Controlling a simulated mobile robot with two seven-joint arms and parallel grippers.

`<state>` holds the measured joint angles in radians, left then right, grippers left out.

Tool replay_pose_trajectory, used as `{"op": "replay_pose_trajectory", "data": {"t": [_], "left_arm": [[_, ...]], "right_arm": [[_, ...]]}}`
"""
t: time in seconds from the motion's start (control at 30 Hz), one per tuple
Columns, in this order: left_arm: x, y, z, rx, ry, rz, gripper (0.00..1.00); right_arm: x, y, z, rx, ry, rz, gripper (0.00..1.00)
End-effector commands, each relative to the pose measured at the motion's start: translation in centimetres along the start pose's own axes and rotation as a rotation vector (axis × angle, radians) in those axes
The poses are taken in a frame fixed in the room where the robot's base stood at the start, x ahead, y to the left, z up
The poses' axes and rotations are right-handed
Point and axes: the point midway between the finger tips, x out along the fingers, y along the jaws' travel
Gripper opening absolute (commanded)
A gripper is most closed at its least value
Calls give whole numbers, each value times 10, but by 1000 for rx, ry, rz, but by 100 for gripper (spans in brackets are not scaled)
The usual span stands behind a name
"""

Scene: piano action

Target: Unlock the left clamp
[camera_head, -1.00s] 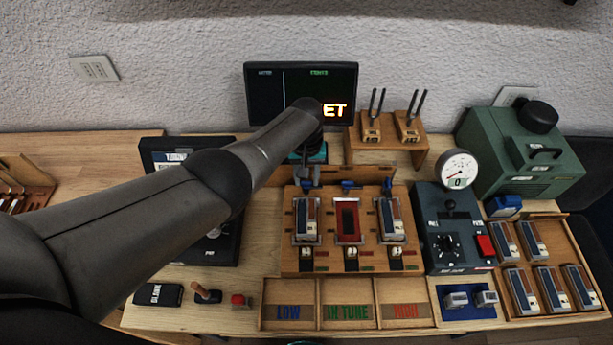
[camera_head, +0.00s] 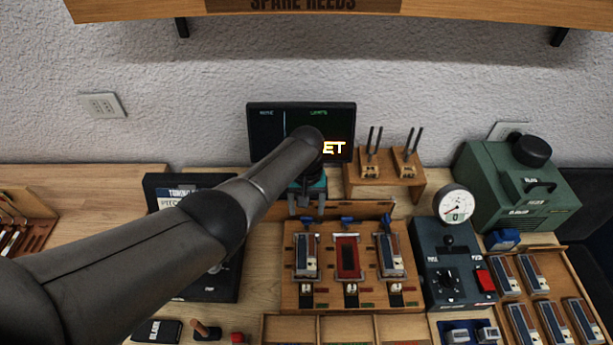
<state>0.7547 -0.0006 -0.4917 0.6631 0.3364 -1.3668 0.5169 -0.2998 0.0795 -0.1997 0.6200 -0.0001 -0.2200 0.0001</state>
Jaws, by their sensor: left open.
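The wooden fixture board (camera_head: 288,290) stands in the middle of the table with three bays. Its left bay holds a grey, red and blue block (camera_head: 306,255). The left clamp's blue lever (camera_head: 306,220) shows at the back edge of that bay. Similar blue levers sit behind the middle bay (camera_head: 347,219) and the right bay (camera_head: 386,222). My left gripper (camera_head: 307,209) points down just above and behind the left clamp, its two fingers apart and empty. I cannot tell whether they touch the lever. My right gripper is out of view.
A dark screen (camera_head: 270,130) stands behind my left arm. A wooden stand (camera_head: 390,180) with two pronged tools, a gauge box (camera_head: 445,275) and a green machine (camera_head: 515,185) stand to the right. A black panel (camera_head: 190,285) is partly hidden under my left arm.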

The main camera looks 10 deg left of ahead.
Motion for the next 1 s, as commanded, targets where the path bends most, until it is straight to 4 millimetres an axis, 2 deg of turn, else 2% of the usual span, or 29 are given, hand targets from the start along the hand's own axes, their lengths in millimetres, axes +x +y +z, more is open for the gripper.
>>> {"op": "replay_pose_trajectory", "data": {"t": [0.03,0.27,0.6,0.8,1.0], "left_arm": [[-13,0,0,0,2,1,72],[-53,0,0,0,3,1,72],[-107,0,-1,0,3,2,72],[-121,0,0,-1,1,0,72],[-123,0,0,-1,1,0,72]], "right_arm": [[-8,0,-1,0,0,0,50],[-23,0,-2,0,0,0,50],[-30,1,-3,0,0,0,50],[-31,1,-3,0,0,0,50],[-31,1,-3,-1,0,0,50]]}}
